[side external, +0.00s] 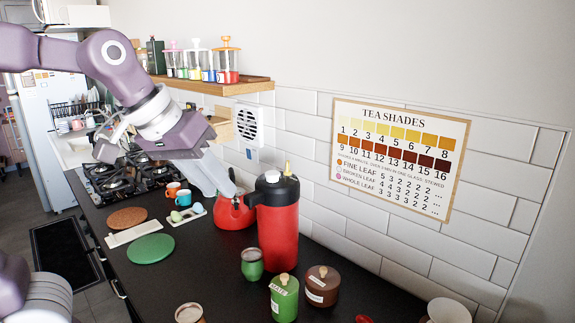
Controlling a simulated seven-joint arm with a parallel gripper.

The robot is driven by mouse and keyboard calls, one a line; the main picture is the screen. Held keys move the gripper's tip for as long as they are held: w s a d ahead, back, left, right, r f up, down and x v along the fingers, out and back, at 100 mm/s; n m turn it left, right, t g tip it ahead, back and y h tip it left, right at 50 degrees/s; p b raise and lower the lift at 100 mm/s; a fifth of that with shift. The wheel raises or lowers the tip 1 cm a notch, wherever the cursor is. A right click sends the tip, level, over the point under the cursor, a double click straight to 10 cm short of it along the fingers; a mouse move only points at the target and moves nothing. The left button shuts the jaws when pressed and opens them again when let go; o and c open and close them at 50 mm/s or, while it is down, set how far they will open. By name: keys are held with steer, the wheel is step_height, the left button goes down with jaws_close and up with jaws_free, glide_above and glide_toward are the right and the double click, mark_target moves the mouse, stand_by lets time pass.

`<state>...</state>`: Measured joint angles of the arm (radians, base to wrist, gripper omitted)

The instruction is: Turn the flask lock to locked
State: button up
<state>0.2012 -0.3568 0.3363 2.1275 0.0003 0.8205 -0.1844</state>
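Contact with the flask cannot be told.
A green canister (284,300), a brown canister (322,287) and a green cup (252,264) stand before the flask. Left are a green mat (151,249), small cups and a gas hob (125,175). The tiled wall with a tea chart (400,155) is behind.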

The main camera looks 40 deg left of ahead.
steer(key=w+a+f+n+t+y, duration=0.1)
steer(key=w+a+f+n+y, duration=0.1)
steer(key=w+a, duration=0.5)
steer(key=w+a+f+n+y, duration=0.2)
steer(key=w+a+f+y, duration=0.1)
steer(key=w, duration=0.8)
step_height(320, 180, up, 3)
steer(key=t+y, duration=0.3)
steer(key=y, duration=0.1)
glide_above(287, 164)
steer(key=s+d, duration=0.4)
steer(key=f, duration=0.5)
steer(key=shift+a+f, duration=0.2)
steer(key=shift+f, duration=0.15)
steer(key=x, duration=0.7)
jaws_close()
